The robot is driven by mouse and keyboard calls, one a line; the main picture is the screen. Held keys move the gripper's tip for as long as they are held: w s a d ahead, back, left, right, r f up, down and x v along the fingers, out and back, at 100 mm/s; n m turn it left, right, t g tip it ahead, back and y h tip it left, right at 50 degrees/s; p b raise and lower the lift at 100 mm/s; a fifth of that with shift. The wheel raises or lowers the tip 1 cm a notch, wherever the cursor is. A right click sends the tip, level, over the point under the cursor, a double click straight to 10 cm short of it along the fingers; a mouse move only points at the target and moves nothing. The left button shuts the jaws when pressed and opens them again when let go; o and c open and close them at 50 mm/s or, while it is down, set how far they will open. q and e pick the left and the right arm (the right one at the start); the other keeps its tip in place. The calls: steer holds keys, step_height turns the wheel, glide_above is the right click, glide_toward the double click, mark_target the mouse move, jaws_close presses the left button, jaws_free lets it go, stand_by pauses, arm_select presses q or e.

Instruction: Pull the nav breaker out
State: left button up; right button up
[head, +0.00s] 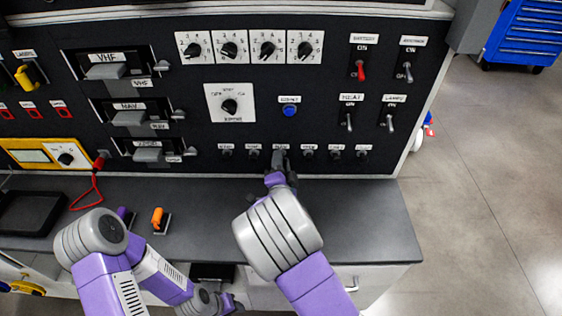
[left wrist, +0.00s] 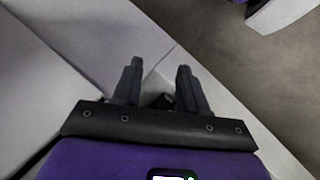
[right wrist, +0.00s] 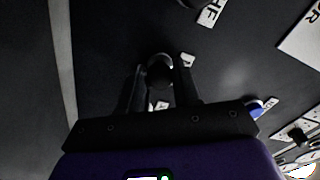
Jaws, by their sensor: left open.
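A row of small dark breaker knobs with white labels runs along the bottom of the black panel (head: 190,80). In the head view the labels are too small to read with certainty, so I cannot tell which one is nav. My right gripper (head: 280,158) is at the third knob from the left in this row and hides most of it. In the right wrist view a round dark knob (right wrist: 160,68) lies between the fingertips; whether they touch it is too dark to tell. My left gripper (left wrist: 160,68) is open and empty, low in front of the bench.
The grey bench top (head: 350,215) lies below the panel, with an orange handle (head: 157,216) on it. Neighbouring knobs (head: 308,153) sit close on both sides of my right gripper. A blue button (head: 289,110) and toggle switches (head: 348,120) are above.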

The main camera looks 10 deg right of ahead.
jaws_close()
steer(key=shift+s, duration=0.15)
steer(key=shift+s+a, duration=0.1)
steer(key=shift+s, duration=0.2)
steer(key=o, duration=0.6)
jaws_free()
steer(key=shift+o, duration=0.6)
steer(key=shift+s, duration=0.1)
steer(key=s+a+b, duration=0.1)
steer(key=s, duration=0.5)
steer(key=shift+s+a, duration=0.2)
steer(key=shift+s, duration=0.2)
